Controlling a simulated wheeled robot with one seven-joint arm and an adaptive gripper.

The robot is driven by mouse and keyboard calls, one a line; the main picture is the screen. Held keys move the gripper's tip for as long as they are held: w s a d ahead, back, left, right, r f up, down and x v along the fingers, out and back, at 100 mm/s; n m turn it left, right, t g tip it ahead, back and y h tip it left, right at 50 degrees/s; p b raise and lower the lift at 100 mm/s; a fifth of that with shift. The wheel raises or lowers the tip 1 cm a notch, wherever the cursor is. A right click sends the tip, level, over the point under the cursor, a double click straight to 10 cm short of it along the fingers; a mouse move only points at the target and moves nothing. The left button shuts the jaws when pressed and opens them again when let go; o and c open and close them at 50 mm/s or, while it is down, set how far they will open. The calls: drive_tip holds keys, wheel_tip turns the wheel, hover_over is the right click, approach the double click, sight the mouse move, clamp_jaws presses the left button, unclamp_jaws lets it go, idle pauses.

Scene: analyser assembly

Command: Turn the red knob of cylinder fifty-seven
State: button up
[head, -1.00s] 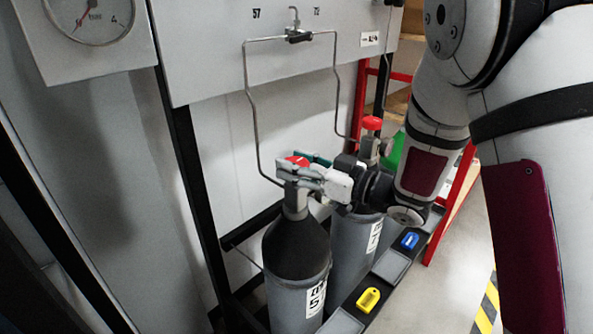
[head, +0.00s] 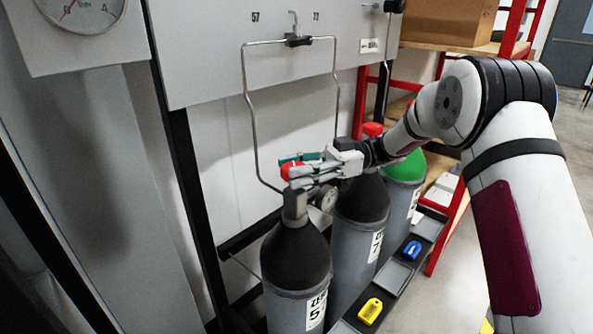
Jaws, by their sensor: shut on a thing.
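The front gas cylinder (head: 297,258) is grey with a black shoulder and stands below the "57" mark on the panel. Its label begins with a 5; the rest is hard to read. Its red knob (head: 290,172) sits on top of the valve and is partly covered by my gripper (head: 299,168). My gripper reaches in from the right, with one finger on the near side and one on the far side of the knob. It is shut on the knob.
A second black-shouldered cylinder (head: 361,203) stands close behind, its red knob (head: 372,129) near my wrist. A green-topped cylinder (head: 408,168) is farther right. A thin bent pipe (head: 250,110) hangs from the panel (head: 210,60). Yellow (head: 370,311) and blue (head: 412,250) pieces lie on the rail.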

drive_tip(key=shift+a+n+g+h, duration=0.1)
drive_tip(key=shift+n+g+h, duration=1.95)
drive_tip(key=shift+g, duration=0.65)
drive_tip(key=shift+r+n, duration=0.1)
drive_tip(key=shift+n, duration=0.15)
drive_tip(key=o, duration=1.1)
drive_tip(key=shift+o, duration=0.2)
wheel_tip(320, 180, up, 10)
